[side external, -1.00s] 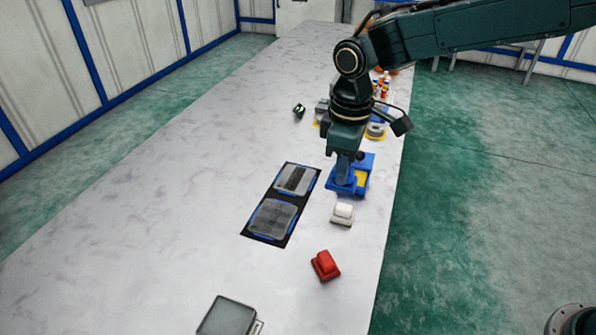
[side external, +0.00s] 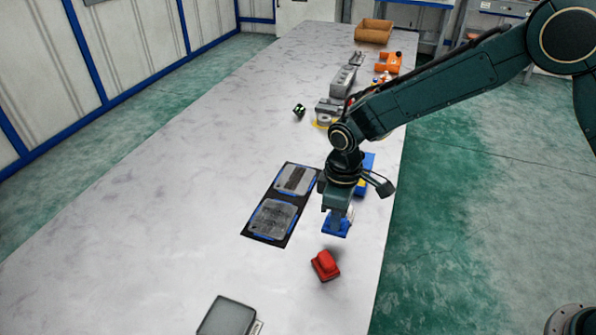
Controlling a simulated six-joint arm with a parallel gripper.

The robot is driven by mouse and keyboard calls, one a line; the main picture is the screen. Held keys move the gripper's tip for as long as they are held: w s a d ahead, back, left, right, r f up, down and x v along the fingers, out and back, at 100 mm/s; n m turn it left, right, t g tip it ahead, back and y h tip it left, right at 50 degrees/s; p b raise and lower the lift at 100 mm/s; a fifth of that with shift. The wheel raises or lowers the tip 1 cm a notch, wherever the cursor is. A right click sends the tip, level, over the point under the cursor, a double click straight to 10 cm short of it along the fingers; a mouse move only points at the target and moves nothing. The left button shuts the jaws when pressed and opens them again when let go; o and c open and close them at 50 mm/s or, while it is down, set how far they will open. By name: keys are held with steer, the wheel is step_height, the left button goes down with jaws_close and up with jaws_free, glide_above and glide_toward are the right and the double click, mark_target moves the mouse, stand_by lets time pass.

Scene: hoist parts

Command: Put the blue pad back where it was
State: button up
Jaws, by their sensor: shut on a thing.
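My gripper (side external: 336,222) points down and is shut on the blue pad (side external: 334,230), a small blue block with a flat base. It holds the pad over the near right part of the table, just behind the red pad (side external: 325,265). I cannot tell how high the blue pad is above the table. The white pad is mostly hidden behind my gripper; only a sliver (side external: 351,214) shows.
A black mat (side external: 266,238) with two grey plates lies to the left of my gripper. A grey box (side external: 228,317) is at the front edge. A grey fixture (side external: 328,112), orange parts (side external: 388,64) and a brown bin (side external: 374,31) stand farther back. The table's left side is clear.

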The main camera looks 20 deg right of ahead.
steer(key=shift+f, duration=2.1)
steer(key=shift+f, duration=0.15)
steer(key=o, duration=0.9)
steer(key=shift+o, duration=0.2)
step_height(320, 180, up, 12)
steer(key=shift+f, duration=0.1)
steer(key=shift+r, duration=0.25)
steer(key=shift+d, duration=0.1)
